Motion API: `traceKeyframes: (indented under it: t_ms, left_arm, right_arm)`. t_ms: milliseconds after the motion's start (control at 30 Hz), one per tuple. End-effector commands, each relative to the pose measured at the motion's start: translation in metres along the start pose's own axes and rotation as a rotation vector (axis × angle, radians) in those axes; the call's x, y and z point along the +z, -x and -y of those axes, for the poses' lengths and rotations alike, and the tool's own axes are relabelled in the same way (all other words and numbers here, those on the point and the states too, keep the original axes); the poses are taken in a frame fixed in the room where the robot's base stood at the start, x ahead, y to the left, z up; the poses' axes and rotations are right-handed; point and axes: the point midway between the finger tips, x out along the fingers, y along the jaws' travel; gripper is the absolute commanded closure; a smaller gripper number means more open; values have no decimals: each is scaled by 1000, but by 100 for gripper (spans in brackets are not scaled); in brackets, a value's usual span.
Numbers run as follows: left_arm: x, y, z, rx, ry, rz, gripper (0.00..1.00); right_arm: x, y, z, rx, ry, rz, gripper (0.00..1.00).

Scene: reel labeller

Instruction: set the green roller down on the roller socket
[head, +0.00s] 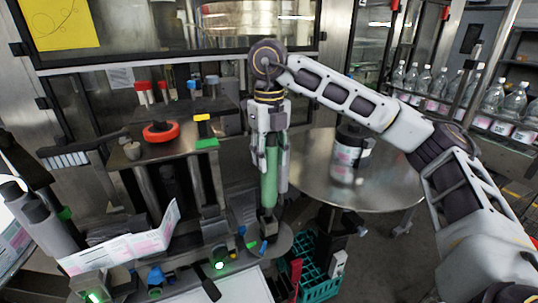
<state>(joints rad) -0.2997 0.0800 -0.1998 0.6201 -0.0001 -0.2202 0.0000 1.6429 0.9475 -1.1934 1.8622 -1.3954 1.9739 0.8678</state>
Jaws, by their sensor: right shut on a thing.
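The green roller (271,172) is upright in the middle of the head view. My right gripper (271,150) points down, with its fingers shut on the roller from both sides. A dark shaft end (267,214) shows below the green part. Under it is a round metal plate (283,241) low on the machine. I cannot make out the roller socket for certain, nor whether the roller's lower end touches anything. My left gripper is not in view.
The labelling machine (165,152) with an orange ring (161,132) stands left of the roller. A round metal table (390,190) with a labelled dark-topped jar (348,152) is to the right. A teal crate (322,280) is below. Several bottles (440,85) line the right side.

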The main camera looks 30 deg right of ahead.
Motion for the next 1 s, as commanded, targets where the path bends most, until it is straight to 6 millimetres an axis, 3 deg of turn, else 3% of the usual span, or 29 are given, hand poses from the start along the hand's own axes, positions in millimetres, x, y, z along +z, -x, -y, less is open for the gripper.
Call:
traceKeyframes:
  t_ms: [1000]
  left_arm:
    - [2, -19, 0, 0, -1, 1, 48]
  right_arm:
    - [0, -25, 0, 0, 0, 1, 100]
